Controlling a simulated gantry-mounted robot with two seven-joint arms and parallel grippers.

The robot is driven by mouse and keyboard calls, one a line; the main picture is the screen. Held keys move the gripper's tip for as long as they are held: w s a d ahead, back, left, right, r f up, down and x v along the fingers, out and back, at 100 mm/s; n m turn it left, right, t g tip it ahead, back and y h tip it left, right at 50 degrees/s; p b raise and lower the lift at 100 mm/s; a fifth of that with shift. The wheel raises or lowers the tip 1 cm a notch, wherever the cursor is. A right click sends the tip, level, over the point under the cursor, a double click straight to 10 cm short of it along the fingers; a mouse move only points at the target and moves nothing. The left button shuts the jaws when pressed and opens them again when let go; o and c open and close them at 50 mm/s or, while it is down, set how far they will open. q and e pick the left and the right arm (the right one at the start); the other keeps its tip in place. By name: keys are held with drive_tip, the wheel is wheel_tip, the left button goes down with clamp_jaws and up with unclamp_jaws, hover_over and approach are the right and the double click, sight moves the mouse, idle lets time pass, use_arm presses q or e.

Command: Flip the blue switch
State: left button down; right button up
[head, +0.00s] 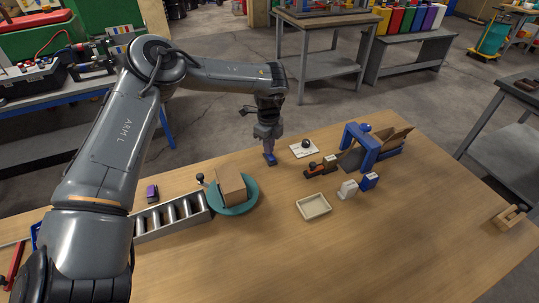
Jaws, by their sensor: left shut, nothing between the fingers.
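My left gripper (269,148) is shut, points down over the far part of the wooden table, and holds nothing. A small blue piece (270,159) shows right at its fingertips; I cannot tell whether it is part of the fingers or a separate thing they touch. A small blue block (369,181) stands to the right, beside a small white block (348,189), apart from the gripper. Both are too small to tell which one is the blue switch or how it is set. My right gripper is not in view.
A white plate with a black knob (305,145) lies just right of the gripper. A blue frame (358,146) with cardboard stands farther right. A cream tray (313,206), a teal turntable (233,197) with a carton (231,186), and a roller conveyor (172,217) lie nearer.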

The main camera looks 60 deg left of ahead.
use_arm(q)
wheel_tip(320, 180, up, 7)
drive_tip(key=p, duration=0.4)
drive_tip(key=shift+f, duration=0.15)
idle(0.5)
